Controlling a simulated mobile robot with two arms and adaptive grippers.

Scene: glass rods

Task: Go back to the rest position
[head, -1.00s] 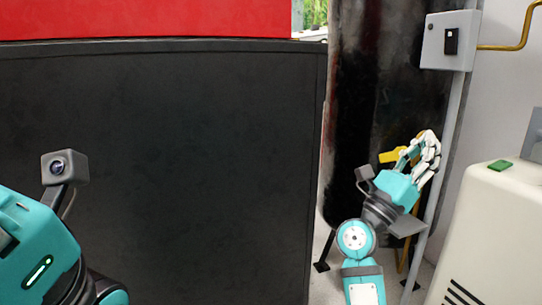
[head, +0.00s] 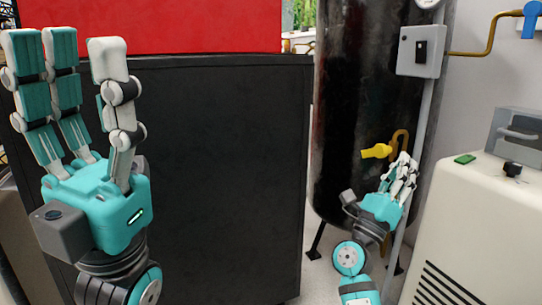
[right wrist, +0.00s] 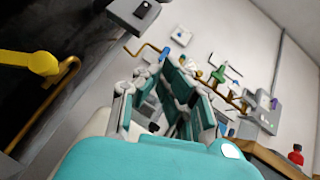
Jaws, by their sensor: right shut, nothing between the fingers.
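My left gripper (head: 82,50) stands upright at the left of the head view, in front of the black cabinet. Its teal and white fingers point up and are spread apart, with nothing between them. My right gripper (head: 404,165) is in the lower right of the head view, in front of the dark tank, with its fingers pointing up. Its fingers also show in the right wrist view (right wrist: 170,70). They are drawn together and hold nothing.
A black cabinet (head: 225,170) with a red top part (head: 150,25) fills the left and middle. A dark tank (head: 345,110) with a yellow valve handle (head: 376,151) stands behind my right gripper. A cream machine (head: 470,230) is at the right.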

